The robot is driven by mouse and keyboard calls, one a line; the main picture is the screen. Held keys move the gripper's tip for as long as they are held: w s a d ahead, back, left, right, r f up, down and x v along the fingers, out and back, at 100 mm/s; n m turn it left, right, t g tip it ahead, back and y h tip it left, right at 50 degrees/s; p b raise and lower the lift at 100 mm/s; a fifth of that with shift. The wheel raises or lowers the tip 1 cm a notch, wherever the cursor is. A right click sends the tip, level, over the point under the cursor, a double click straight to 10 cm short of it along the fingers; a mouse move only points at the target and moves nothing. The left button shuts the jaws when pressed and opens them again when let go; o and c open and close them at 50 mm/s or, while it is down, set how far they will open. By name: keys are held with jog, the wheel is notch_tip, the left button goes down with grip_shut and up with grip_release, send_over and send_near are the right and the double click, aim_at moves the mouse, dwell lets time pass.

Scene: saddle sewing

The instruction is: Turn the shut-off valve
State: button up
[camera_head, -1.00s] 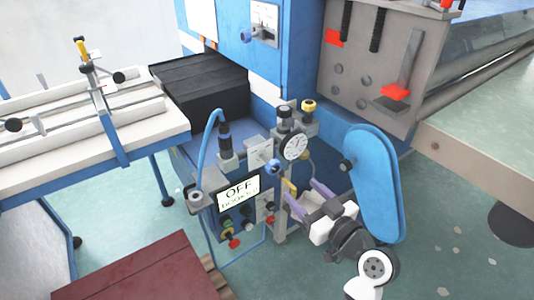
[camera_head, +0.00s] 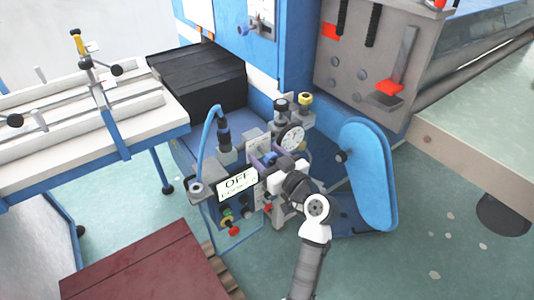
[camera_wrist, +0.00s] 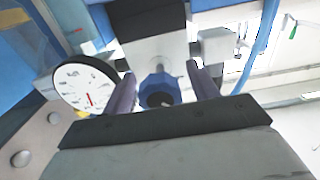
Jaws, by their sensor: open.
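A blue faceted knob (camera_wrist: 158,90) sits on a short stem below a grey block in the wrist view. My gripper (camera_wrist: 165,78) is open, with one purple finger on each side of the knob. I cannot tell whether the fingers touch it. In the head view my gripper (camera_head: 266,160) is at the front of the small machine, left of and below the round gauge (camera_head: 291,137), and largely hides the knob. No label shows which fitting is the shut-off valve. A black-topped fitting (camera_head: 281,105) and a yellow-topped fitting (camera_head: 305,99) stand behind the gauge.
A control panel with an "OFF" screen (camera_head: 238,185) and several buttons is just left of my gripper. A blue hose (camera_head: 205,130) arches at its left. A blue rounded guard (camera_head: 366,175) stands at the right. A dark red box (camera_head: 145,265) is at the lower left.

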jog(key=c, duration=1)
jog(key=shift+m, duration=0.3)
jog(key=m+p, duration=0.1)
jog(key=m, duration=0.2)
jog(key=m+p, duration=0.2)
jog(key=m, duration=0.3)
jog(key=shift+r, duration=0.1)
jog(key=m+p, duration=0.3)
jog(key=m, duration=0.2)
jog(key=shift+a+p, duration=0.1)
jog(key=shift+p, duration=0.2)
jog(key=shift+m+p, duration=1.3)
jog(key=shift+m, duration=0.8)
